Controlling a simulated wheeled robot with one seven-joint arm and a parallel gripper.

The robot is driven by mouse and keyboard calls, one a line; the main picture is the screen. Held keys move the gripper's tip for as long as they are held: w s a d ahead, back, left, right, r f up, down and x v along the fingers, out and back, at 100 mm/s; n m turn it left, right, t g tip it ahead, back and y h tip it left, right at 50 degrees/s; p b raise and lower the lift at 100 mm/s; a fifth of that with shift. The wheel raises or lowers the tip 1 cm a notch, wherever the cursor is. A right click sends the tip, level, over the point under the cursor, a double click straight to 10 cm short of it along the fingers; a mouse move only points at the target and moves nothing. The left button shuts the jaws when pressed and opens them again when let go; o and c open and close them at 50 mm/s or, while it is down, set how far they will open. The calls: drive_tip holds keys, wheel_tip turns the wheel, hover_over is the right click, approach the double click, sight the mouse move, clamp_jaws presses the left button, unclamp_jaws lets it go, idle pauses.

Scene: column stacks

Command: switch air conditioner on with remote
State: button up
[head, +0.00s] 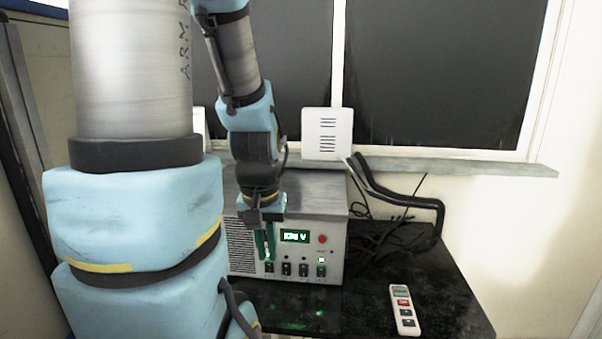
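The remote (404,310) is white and slim, with a small screen and red and dark buttons. It lies on the right part of the black table, apart from my gripper. My gripper (267,246) points down in front of the left part of a grey metal box, well to the left of the remote. Its greenish fingers look close together, but I cannot tell whether they are open or shut. No air conditioner is plainly recognisable; I cannot tell whether the grey box (327,262) is it.
The box has a lit green display, a red button and several switches. The black table (450,290) is bare around the remote. Dark cables and a bent black tube (400,198) lie behind at the right. A white slotted panel (327,134) stands by the window sill (480,166).

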clamp_jaws()
idle(0.8)
